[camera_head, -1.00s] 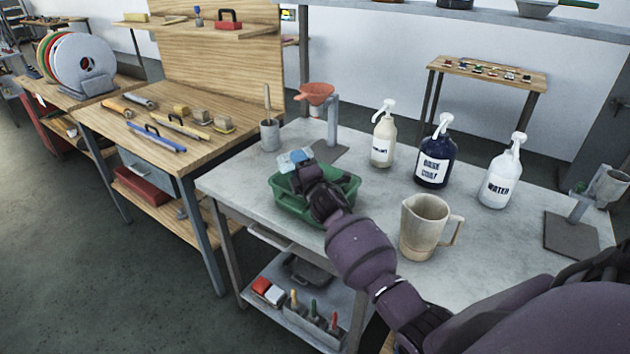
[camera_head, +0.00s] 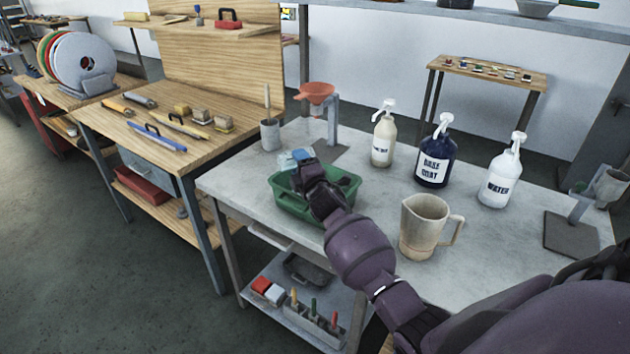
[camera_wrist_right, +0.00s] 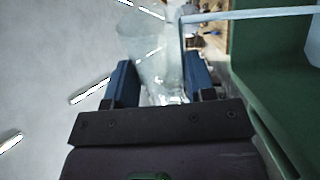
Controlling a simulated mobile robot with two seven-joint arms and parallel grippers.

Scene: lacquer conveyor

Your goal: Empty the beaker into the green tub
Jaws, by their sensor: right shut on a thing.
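The clear beaker (camera_wrist_right: 155,48) is held between the blue fingers of my right gripper (camera_wrist_right: 158,82). The wrist view is rolled, with the ceiling lights at left and the tub at right, and the beaker lies tipped over. A pale blue streak (camera_wrist_right: 250,13), which looks like pouring liquid, runs from its lip over the tub. In the head view the green tub (camera_head: 291,204) stands on the grey table, and my right gripper (camera_head: 303,163) is above it, with the beaker's pale blue shape (camera_head: 286,163) at its far left side. What remains inside the beaker is unclear. My left gripper is not seen.
A beige jug (camera_head: 424,228) stands right of my forearm. Three pump bottles, cream (camera_head: 383,138), dark blue (camera_head: 434,158) and white (camera_head: 499,178), stand behind. An orange funnel on a stand (camera_head: 317,93) and a grey cup (camera_head: 270,135) stand beyond the tub.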

